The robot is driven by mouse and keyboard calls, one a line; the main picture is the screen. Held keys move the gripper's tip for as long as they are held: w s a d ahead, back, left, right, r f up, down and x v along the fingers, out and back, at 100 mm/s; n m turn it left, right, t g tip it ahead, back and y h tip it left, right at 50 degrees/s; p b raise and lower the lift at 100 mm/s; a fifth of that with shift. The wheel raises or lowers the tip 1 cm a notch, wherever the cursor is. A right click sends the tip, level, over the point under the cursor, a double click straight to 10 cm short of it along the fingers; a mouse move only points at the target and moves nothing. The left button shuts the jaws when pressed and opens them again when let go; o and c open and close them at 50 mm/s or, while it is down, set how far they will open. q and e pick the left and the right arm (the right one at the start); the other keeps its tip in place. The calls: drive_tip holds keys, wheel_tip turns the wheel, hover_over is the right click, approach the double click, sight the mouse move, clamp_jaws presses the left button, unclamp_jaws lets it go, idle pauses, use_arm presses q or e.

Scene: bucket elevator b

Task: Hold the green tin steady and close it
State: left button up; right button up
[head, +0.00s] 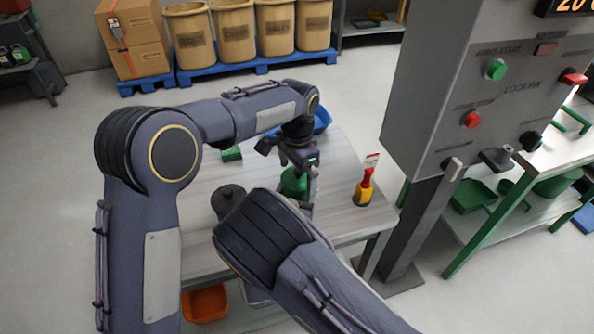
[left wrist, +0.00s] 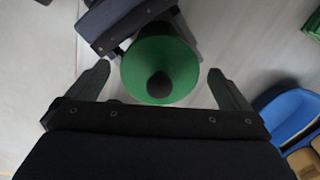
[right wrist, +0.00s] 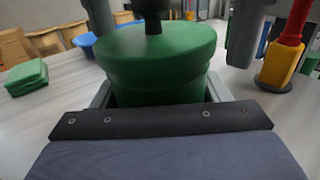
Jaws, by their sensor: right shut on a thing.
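The green tin (right wrist: 158,92) stands upright on the table, with its round green lid (right wrist: 155,48) sitting on top, apparently level. The lid has a dark knob (left wrist: 159,85). In the head view the tin (head: 294,183) is partly covered by my arms. My right gripper (right wrist: 158,100) is shut around the tin's body, one finger on each side. My left gripper (left wrist: 160,80) is open above the lid, its fingers apart on either side of the knob and not touching it.
A yellow pot with a red brush (head: 366,188) stands right of the tin. A green block (head: 231,153) and a blue bin (head: 322,119) lie behind. A grey control column (head: 440,90) stands beyond the table's right edge.

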use_arm(q)
wheel_tip(320, 180, up, 12)
idle(0.6)
use_arm(e)
drive_tip(key=o, duration=1.5)
drive_tip(key=shift+c, duration=0.2)
use_arm(q)
drive_tip(key=shift+f, duration=0.1)
use_arm(e)
drive_tip(key=shift+s, duration=0.1)
drive_tip(key=shift+s+a, duration=0.2)
drive_tip(key=shift+s, duration=0.1)
use_arm(q)
drive_tip(key=shift+f+b, duration=0.7)
drive_tip(key=shift+b, duration=0.05)
use_arm(e)
drive_tip(key=v, duration=0.7)
drive_tip(key=shift+d, duration=0.1)
